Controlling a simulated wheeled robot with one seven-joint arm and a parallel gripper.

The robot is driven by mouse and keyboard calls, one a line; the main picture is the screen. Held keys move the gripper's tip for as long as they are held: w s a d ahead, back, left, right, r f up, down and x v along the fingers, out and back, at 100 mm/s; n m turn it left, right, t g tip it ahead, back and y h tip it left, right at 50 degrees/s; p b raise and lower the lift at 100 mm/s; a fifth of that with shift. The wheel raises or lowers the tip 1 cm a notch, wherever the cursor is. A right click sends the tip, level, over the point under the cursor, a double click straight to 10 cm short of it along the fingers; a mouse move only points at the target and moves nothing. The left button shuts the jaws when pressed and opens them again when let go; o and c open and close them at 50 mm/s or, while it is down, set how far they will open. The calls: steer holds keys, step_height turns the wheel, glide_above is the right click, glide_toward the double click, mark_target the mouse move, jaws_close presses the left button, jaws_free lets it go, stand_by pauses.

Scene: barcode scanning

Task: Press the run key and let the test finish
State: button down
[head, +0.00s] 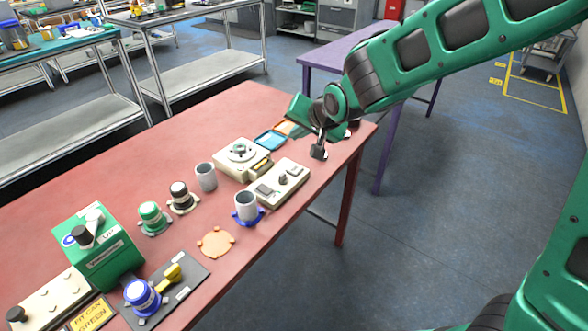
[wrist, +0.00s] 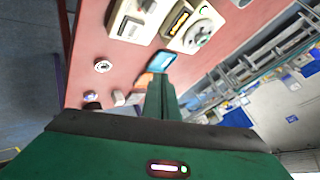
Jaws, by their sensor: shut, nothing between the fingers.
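A beige control box (head: 277,184) lies on the red table and carries dark keys and a raised dark knob or switch. It also shows at the top of the wrist view (wrist: 138,20). I cannot read which key is the run key. Beside it stands a cream test machine (head: 240,160) with a round turntable on top. In the wrist view its small display (wrist: 179,21) glows amber. My gripper (head: 319,152) is shut and empty, pointing down above the table's right end, to the right of the control box and apart from it.
A blue-framed pad (head: 270,139) lies behind the machine.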

mark_target(297, 171)
steer(key=shift+f, duration=0.1)
steer(key=shift+f, duration=4.35)
steer(key=shift+f, duration=0.8)
steer(key=shift+r, duration=3.4)
steer(key=shift+d, duration=0.1)
